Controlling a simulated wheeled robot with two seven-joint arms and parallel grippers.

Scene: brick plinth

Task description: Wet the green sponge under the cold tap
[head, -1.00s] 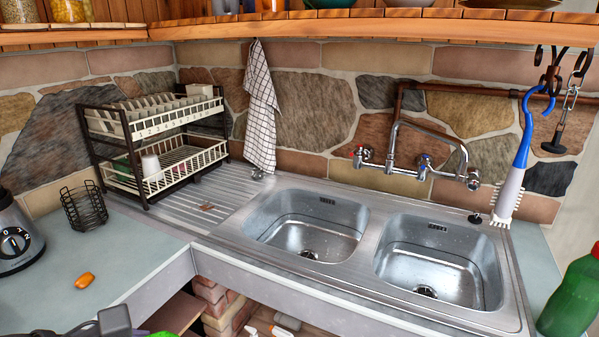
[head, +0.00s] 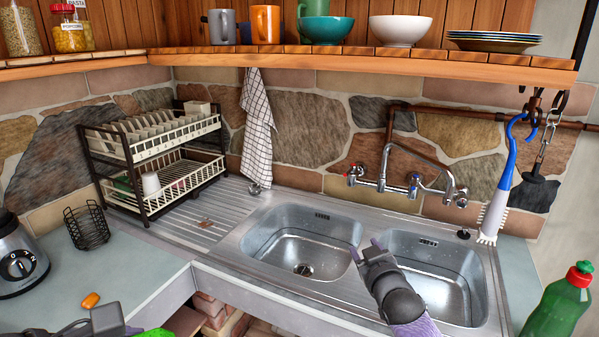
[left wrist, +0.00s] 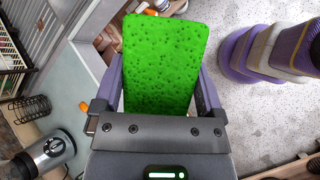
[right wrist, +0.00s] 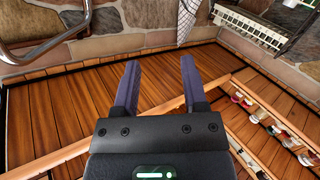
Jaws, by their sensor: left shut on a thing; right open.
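The green sponge (left wrist: 165,60) is held between the fingers of my left gripper (left wrist: 158,95), which is shut on it. In the head view only a bit of the sponge (head: 155,333) shows at the bottom left edge, in front of the counter. My right gripper (head: 368,250) is open and empty over the divider between the two sinks; its spread fingers also show in the right wrist view (right wrist: 160,85). The chrome wall tap has a blue-marked handle (head: 414,181) at right and a red-marked one (head: 352,170) at left. I see no running water.
The left sink (head: 300,240) and right sink (head: 445,280) are empty. A dish rack (head: 155,155) stands at left, with a checked towel (head: 258,130) hanging nearby. A brush (head: 500,190) and green bottle (head: 560,305) are at right. A wooden shelf (head: 330,58) runs above.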

